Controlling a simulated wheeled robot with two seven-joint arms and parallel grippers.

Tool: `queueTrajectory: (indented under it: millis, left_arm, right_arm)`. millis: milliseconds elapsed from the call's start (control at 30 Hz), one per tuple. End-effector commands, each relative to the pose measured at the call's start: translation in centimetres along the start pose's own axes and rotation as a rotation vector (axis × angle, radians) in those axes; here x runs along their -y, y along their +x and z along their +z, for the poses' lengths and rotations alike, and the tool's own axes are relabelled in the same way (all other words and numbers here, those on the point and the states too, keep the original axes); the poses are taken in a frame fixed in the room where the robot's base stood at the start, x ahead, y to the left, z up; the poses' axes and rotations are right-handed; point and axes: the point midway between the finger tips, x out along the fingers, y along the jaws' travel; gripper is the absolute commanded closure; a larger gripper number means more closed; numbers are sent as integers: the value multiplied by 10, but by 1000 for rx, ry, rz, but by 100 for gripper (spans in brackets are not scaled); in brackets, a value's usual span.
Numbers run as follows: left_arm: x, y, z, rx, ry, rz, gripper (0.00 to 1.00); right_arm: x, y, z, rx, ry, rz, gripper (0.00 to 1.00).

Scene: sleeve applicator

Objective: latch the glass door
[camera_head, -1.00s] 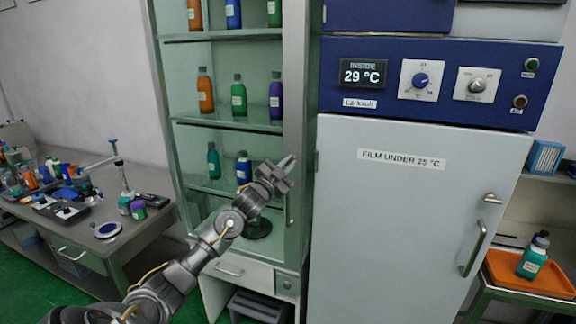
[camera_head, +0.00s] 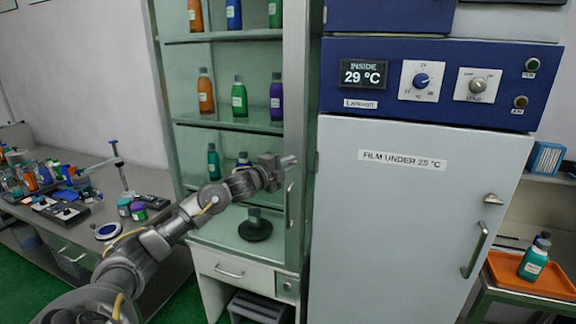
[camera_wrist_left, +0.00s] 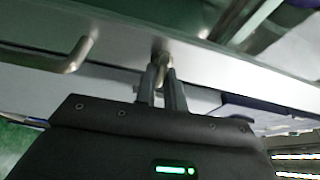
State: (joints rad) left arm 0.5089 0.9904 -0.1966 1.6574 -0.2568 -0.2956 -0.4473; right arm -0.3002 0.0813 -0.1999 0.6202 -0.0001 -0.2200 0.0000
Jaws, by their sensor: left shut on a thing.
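The glass door (camera_head: 273,215) covers the front of the tall green-grey cabinet and looks closed. Its upright metal frame (camera_head: 297,90) runs beside the white incubator door. My left gripper (camera_head: 290,161) is at this frame, just above the door's bar handle (camera_head: 290,205). In the left wrist view, my left gripper (camera_wrist_left: 164,82) is shut on a small brass-coloured latch knob (camera_wrist_left: 162,58) on the frame. The bar handle (camera_wrist_left: 76,54) shows to its left there. In the head view the gripper hides the knob. My right gripper is out of view.
Bottles stand on the cabinet shelves behind the glass, with a dark round-based object (camera_head: 255,230) at the bottom. The white door (camera_head: 400,220) of the incubator is close on the right. A cluttered bench (camera_head: 150,230) stands left. An orange tray (camera_head: 545,283) holds a teal bottle (camera_head: 533,262).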

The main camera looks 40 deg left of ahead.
Motion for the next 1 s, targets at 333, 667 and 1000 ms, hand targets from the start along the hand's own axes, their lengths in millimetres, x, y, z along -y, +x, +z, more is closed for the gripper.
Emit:
queueTrajectory:
  millis: [333,667,1000]
  left_arm:
    - [0,0,0,0,61,25,100]
    - [0,0,0,0,63,26,100]
    - [0,0,0,0,62,26,67]
  right_arm:
    - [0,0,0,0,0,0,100]
    - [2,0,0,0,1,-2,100]
    - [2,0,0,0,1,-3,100]
